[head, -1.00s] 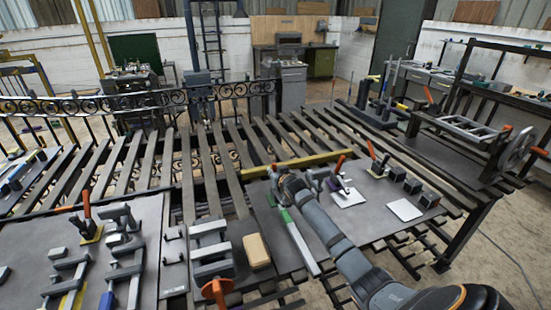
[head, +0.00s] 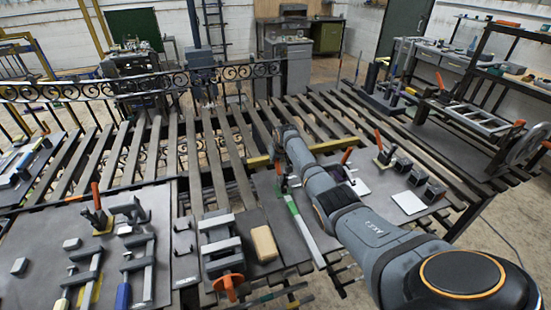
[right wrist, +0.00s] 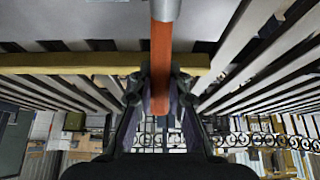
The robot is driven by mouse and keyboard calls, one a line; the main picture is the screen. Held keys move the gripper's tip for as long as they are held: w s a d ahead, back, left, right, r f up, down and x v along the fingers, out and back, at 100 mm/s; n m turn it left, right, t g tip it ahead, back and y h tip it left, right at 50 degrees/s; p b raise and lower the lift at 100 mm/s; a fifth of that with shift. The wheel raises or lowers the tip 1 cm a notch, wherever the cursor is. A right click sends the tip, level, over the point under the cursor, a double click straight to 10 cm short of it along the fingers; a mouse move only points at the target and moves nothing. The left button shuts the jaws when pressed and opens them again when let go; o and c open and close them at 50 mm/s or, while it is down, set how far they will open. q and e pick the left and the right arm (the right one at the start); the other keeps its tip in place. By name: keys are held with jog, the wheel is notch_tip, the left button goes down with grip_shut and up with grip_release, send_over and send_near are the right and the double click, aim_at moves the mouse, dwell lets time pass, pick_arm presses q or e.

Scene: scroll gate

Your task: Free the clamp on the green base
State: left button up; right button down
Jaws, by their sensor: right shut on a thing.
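My right gripper (right wrist: 160,98) is shut on an upright orange handle (right wrist: 161,50) in the right wrist view, with one dark finger on each side. In the head view my grey right arm reaches over the right plate and bends down at a small clamp with an orange handle (head: 278,168). My arm and its small size hide much of that clamp. My left gripper is not in view.
A yellow bar (head: 258,161) runs behind the clamp. Another orange-handled clamp (head: 380,150) and several dark blocks stand on the right. A tan block (head: 264,243) and grey clamping parts (head: 220,245) are nearer. The left plate (head: 40,250) holds more clamps. Slats have gaps between them.

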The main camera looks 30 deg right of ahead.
jog(key=shift+w, duration=0.1)
dwell(0.5)
jog(key=c, duration=1.3)
grip_release()
jog(key=shift+f, duration=0.1)
jog(key=v, duration=1.2)
jog(key=shift+w, duration=0.2)
